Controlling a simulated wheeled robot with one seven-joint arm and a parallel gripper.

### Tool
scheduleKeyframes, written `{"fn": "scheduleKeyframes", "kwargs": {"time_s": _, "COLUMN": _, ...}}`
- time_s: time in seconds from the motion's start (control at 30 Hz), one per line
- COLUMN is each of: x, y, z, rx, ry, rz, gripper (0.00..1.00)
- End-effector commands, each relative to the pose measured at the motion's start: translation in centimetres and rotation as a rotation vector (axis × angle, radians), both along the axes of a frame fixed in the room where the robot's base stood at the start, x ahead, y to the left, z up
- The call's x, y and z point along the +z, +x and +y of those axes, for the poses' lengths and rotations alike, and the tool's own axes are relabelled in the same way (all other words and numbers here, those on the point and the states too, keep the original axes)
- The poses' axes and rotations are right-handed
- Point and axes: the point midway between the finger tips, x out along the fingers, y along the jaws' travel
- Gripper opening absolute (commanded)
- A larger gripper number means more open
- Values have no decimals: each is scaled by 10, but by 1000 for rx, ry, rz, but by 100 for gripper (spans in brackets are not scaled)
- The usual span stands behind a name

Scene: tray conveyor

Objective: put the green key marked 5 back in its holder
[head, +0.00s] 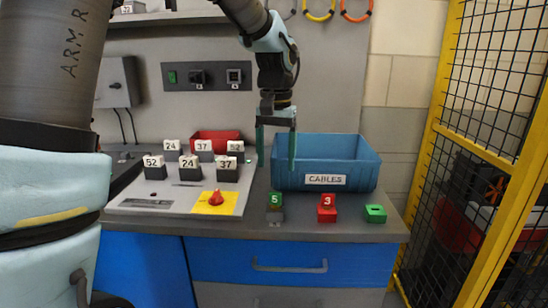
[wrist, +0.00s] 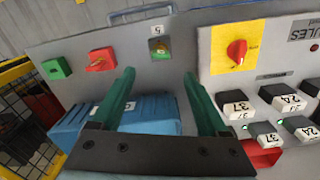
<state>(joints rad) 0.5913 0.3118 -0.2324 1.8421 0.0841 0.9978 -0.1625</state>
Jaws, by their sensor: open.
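The green key marked 5 (head: 275,199) stands upright on a dark grey block (head: 275,214) near the counter's front edge. The wrist view shows the key (wrist: 158,46) from above, beyond my fingertips. A green block with a dark slot in its top (head: 375,213) sits at the right and holds no key; it also shows in the wrist view (wrist: 57,68). My gripper (head: 276,164) is open and empty, pointing down above and behind the key. The wrist view shows its two green fingers spread apart (wrist: 159,75).
A red key marked 3 on a red block (head: 327,208) stands between the grey and green blocks. A blue bin labelled CABLES (head: 325,160) is close behind and right of my gripper. A panel with a red knob (head: 216,198) and several numbered modules lies left. A yellow fence (head: 440,140) stands right.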

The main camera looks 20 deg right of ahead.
Motion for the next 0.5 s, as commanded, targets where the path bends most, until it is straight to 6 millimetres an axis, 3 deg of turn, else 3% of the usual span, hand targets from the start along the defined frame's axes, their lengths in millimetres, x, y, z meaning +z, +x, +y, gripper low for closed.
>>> {"fn": "scheduleKeyframes", "kwargs": {"time_s": 0.5, "x": -82, "y": -1, "z": 2, "rx": 1, "ry": 3, "rz": 3, "gripper": 78}}
